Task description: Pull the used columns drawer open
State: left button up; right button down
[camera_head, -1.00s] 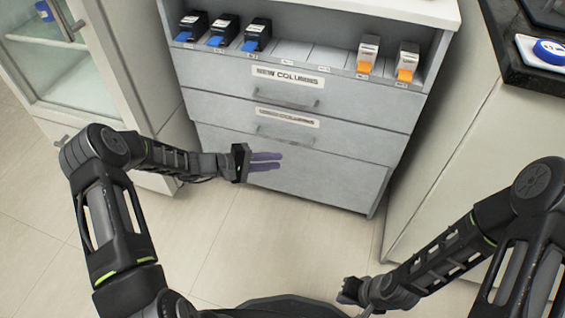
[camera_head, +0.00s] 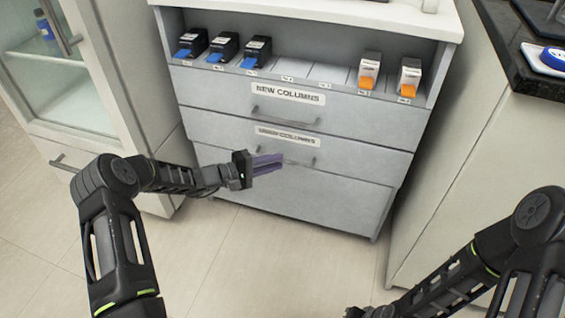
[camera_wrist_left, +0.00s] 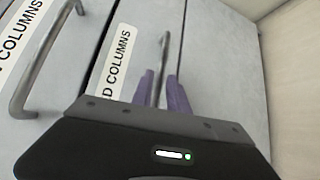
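The used columns drawer (camera_head: 355,163) is the lower labelled drawer in the grey cabinet and looks closed. Its label (camera_head: 287,136) is partly legible. Its bar handle (camera_head: 303,162) is partly behind my left fingers in the head view. My left gripper (camera_head: 280,163) is open, with its purple fingers pointing at this handle. In the left wrist view the handle (camera_wrist_left: 164,55) shows between the two fingertips (camera_wrist_left: 161,75), with gaps beside it; I cannot tell whether they touch. My right gripper (camera_head: 355,312) is cut off at the bottom edge.
The new columns drawer (camera_head: 360,121) above is closed. Blue-ended boxes (camera_head: 223,46) and orange-ended boxes (camera_head: 369,70) stand on the shelf above. A glass-door cabinet (camera_head: 75,80) is at left, a dark-topped counter (camera_head: 530,75) at right. The floor (camera_head: 270,260) in front is clear.

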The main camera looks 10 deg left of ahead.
pick_arm(q)
jog(key=shift+b+x, duration=0.3)
jog(key=shift+x, duration=1.25)
jog(key=shift+c, duration=0.4)
grip_shut()
